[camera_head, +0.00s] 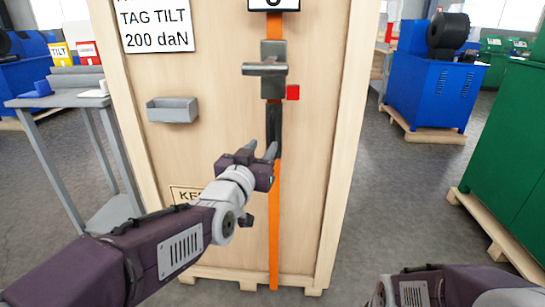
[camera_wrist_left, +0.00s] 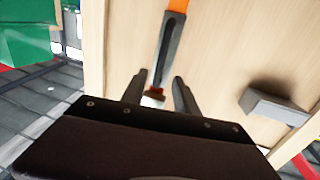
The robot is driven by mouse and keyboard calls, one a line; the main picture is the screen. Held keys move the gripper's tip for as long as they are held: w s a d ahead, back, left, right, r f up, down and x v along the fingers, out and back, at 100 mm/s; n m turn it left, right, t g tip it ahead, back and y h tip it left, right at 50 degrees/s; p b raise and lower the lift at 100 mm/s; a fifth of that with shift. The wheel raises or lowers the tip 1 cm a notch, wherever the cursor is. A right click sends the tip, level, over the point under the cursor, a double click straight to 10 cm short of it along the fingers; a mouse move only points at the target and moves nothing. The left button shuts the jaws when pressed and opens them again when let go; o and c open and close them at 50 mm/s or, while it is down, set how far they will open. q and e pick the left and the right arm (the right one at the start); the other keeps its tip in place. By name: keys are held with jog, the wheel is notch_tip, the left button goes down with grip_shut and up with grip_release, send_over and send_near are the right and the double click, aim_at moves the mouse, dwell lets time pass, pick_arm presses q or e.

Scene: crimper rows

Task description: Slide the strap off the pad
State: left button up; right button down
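A wooden crate (camera_head: 225,100) stands in front of me, with an orange strap (camera_head: 274,225) running vertically down its face. A long dark grey piece (camera_head: 275,128), possibly the pad, lies along the strap below a grey metal fitting (camera_head: 273,70). In the left wrist view this dark piece (camera_wrist_left: 172,50) has a black slot, with the orange strap (camera_wrist_left: 177,6) above it. My left gripper (camera_head: 262,150) is at its lower end. Its two fingers (camera_wrist_left: 160,88) are apart, with a small dark red bit (camera_wrist_left: 153,96) between them. Contact cannot be told. My right gripper is out of view.
A small grey bin (camera_head: 172,109) sits on the crate's face left of the strap; it also shows in the left wrist view (camera_wrist_left: 279,107). A grey table (camera_head: 65,100) stands left, green cabinets (camera_head: 510,150) right.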

aim_at(271, 135)
pick_arm(q)
jog(key=w, duration=0.3)
jog(key=w+d+b, duration=0.1)
jog(key=w, duration=0.5)
jog(key=shift+d+b, duration=0.35)
grip_shut()
dwell(0.9)
